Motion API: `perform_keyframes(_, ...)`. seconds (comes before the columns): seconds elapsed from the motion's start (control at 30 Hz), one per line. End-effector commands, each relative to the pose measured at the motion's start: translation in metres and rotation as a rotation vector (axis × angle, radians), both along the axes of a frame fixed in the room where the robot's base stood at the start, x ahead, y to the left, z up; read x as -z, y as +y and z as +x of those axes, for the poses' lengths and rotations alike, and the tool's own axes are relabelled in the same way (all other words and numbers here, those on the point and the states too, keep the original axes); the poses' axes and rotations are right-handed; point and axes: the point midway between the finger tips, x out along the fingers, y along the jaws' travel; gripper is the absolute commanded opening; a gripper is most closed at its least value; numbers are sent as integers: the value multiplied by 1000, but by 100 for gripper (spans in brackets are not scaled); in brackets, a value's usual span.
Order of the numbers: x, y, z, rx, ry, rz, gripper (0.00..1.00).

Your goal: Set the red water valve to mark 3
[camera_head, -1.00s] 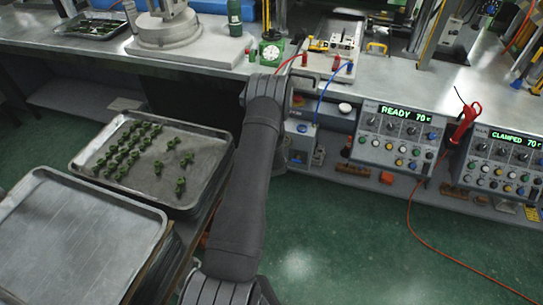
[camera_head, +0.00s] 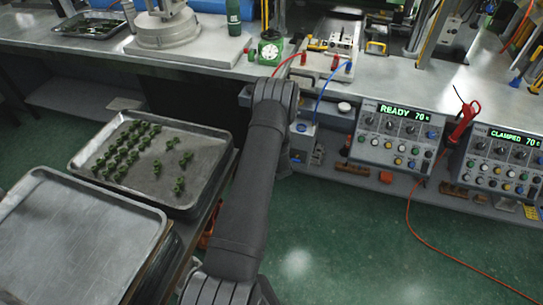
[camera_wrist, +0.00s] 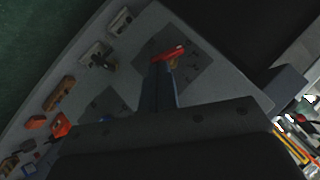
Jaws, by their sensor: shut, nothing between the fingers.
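A red lever-like handle (camera_wrist: 170,52), which looks like the red water valve, shows in the wrist view on a dark grey plate (camera_wrist: 196,62). No mark can be read there, so I cannot tell its setting. My gripper (camera_wrist: 160,66) is shut and empty, its dark fingers pointing at the red handle. The tips look very close to it; I cannot tell whether they touch. In the head view my arm hides the gripper and the place where this valve would be.
Right of my arm stands a box with a blue knob (camera_head: 302,127). Control panels reading READY (camera_head: 395,138) and CLAMPED (camera_head: 500,165) hang at the bench front. A tray of green pieces (camera_head: 205,150) and an empty tray (camera_head: 75,245) stand at left. An orange block (camera_wrist: 60,125) lies on the shelf.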

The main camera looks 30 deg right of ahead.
Motion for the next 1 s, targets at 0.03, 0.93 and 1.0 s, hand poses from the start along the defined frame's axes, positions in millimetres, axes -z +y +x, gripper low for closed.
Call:
perform_keyframes(0.03, 0, -1, 0, 1, -7, 5, 0)
perform_keyframes(0.93, 5, -3, -2, 1, -111, 109, 0)
perform_keyframes(1.0, 5, -3, -2, 1, -120, 117, 0)
